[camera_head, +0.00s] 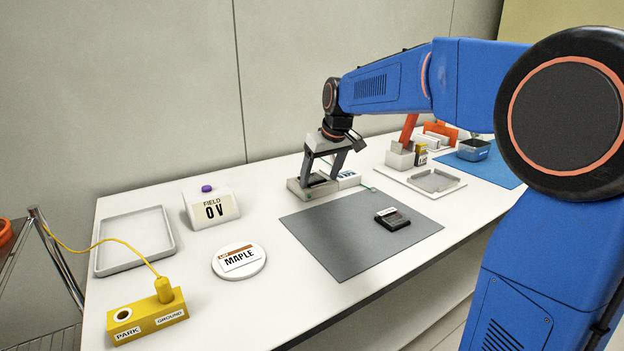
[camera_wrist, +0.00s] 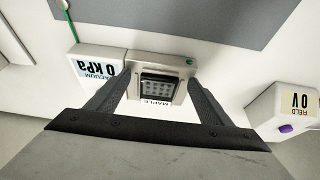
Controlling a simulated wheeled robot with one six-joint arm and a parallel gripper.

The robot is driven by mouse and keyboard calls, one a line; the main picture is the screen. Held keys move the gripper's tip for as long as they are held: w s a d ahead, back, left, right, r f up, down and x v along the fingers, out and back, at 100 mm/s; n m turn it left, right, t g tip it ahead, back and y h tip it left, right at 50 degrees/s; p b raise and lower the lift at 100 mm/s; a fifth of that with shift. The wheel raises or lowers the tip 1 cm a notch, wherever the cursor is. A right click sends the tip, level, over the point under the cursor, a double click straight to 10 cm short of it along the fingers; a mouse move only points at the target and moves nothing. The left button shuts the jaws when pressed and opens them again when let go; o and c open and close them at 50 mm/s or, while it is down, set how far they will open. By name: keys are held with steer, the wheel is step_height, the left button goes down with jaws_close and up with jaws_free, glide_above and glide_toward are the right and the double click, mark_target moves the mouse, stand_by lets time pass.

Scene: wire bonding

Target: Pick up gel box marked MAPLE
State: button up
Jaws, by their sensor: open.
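A dark gel box (camera_wrist: 160,88) with a grid of small pale squares sits in a light metal holder (camera_wrist: 178,64). A white label reading MAPLE (camera_wrist: 155,104) shows at its near edge, partly cut off by my gripper. In the wrist view my gripper (camera_wrist: 160,78) is open, with one finger on each side of the box; whether they touch it I cannot tell. In the head view my gripper (camera_head: 320,180) points down at the grey holder (camera_head: 294,188), where the box is mostly hidden. A round white stand (camera_head: 239,270) carries a MAPLE card (camera_head: 240,259).
Another dark box (camera_head: 393,217) lies on the grey mat (camera_head: 335,247). A vacuum display reading 0 kPa (camera_wrist: 97,68) stands close beside the holder. A FIELD 0 V display (camera_head: 211,207), yellow PARK/GROUND block (camera_head: 148,316) and empty tray (camera_head: 134,242) stand to the left.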

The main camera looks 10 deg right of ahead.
steer(key=c, duration=1.2)
